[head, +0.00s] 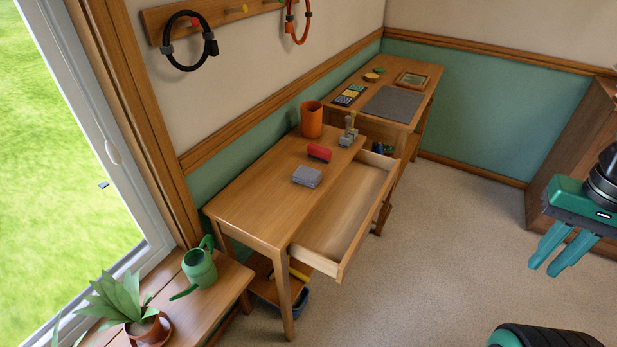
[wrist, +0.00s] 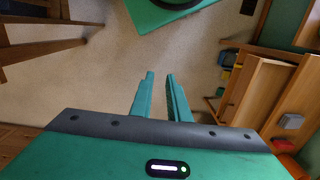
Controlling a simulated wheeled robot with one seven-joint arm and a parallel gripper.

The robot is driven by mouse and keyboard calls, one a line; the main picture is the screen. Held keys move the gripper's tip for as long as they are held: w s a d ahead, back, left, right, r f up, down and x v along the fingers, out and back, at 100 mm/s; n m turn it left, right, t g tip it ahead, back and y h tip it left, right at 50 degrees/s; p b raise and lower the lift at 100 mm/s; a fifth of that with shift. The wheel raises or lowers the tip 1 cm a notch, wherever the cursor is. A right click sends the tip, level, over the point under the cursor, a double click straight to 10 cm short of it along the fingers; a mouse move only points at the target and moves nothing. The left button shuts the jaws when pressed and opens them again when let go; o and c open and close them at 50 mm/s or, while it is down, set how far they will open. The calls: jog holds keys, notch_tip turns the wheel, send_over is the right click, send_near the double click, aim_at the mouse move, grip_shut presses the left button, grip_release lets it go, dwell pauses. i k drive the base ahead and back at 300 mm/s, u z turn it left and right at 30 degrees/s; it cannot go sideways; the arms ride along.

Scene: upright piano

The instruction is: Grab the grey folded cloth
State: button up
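The grey folded cloth (head: 307,176) lies on the wooden desk (head: 252,205), close to its open drawer and in front of a red object (head: 319,152). It also shows as a small grey block at the right of the wrist view (wrist: 291,121). My gripper (head: 544,268) is at the far right of the head view, well away from the cloth and over the carpet. In the wrist view its two fingers (wrist: 160,76) stand apart with nothing between them.
The desk's drawer (head: 345,212) is pulled out and juts over the floor. An orange cup (head: 312,119) stands behind the red object. A green watering can (head: 199,267) and potted plant (head: 148,329) are at the lower left. Carpet (head: 440,240) between desk and gripper is clear.

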aim_at(305, 175)
jog(key=z, duration=1.4)
jog(key=k, duration=0.6)
jog(key=u, duration=1.65)
jog(key=i, duration=1)
jog(key=z, duration=0.05)
